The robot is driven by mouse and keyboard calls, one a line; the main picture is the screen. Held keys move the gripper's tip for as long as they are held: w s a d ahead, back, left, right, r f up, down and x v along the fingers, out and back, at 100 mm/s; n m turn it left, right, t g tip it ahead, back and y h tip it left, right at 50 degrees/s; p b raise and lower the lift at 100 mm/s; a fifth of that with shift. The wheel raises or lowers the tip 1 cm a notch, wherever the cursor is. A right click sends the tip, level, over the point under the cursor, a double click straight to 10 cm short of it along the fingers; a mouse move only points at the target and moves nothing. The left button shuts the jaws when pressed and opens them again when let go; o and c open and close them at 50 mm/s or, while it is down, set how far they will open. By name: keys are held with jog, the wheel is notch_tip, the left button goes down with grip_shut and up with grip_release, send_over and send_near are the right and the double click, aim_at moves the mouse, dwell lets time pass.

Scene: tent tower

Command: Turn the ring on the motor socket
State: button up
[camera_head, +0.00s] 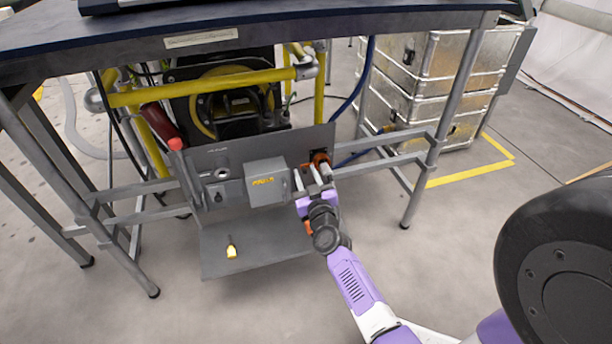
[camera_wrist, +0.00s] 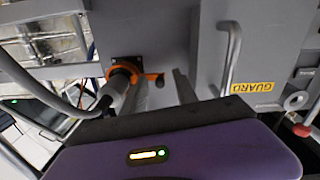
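The motor socket is on the grey panel (camera_head: 214,160) under the table. In the wrist view its orange ring (camera_wrist: 122,72) sits on a black square plate, with a grey cable plug in it and a small orange tab out to the right. In the head view the ring (camera_head: 320,157) shows just beyond my fingertips. My gripper (camera_head: 318,176) is in front of the panel, right of the grey box. In the wrist view its two fingers (camera_wrist: 160,84) are apart, with the tab seen between them. I cannot tell whether a finger touches the ring.
A grey box (camera_head: 265,182) marked GUARD, with a handle, stands out close beside my gripper. A shelf (camera_head: 270,255) below carries a small yellow-and-black item (camera_head: 231,250). Table legs and rails frame the space. Metal cases (camera_head: 435,85) stand behind at right.

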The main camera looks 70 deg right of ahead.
aim_at(318, 158)
grip_shut()
jog(key=shift+r, duration=0.15)
jog(key=r+m+p, duration=0.1)
jog(key=m, duration=0.2)
jog(key=s+d+r+m+p, duration=0.1)
jog(key=r+m+p, duration=0.1)
jog(key=m, duration=0.2)
jog(key=s+r+m+p, duration=0.1)
jog(key=m+p, duration=0.1)
jog(key=m, duration=0.1)
jog(key=shift+d+r+y, duration=0.25)
jog(key=shift+r+y, duration=0.05)
jog(key=shift+r, duration=0.1)
jog(key=m, duration=0.1)
jog(key=d+m, duration=0.1)
jog(key=m, duration=0.1)
jog(key=shift+s+r, duration=0.35)
jog(key=shift+s, duration=0.05)
jog(key=shift+s+d+r+m+b, duration=0.1)
jog(key=shift+s+d+m+b, duration=0.25)
jog(key=shift+m, duration=0.8)
jog(key=shift+s+d+r+m+b, duration=0.1)
jog(key=shift+s+d+m, duration=0.45)
jog(key=shift+m, duration=0.6)
jog(key=shift+s+a, duration=0.1)
jog(key=shift+s, duration=0.05)
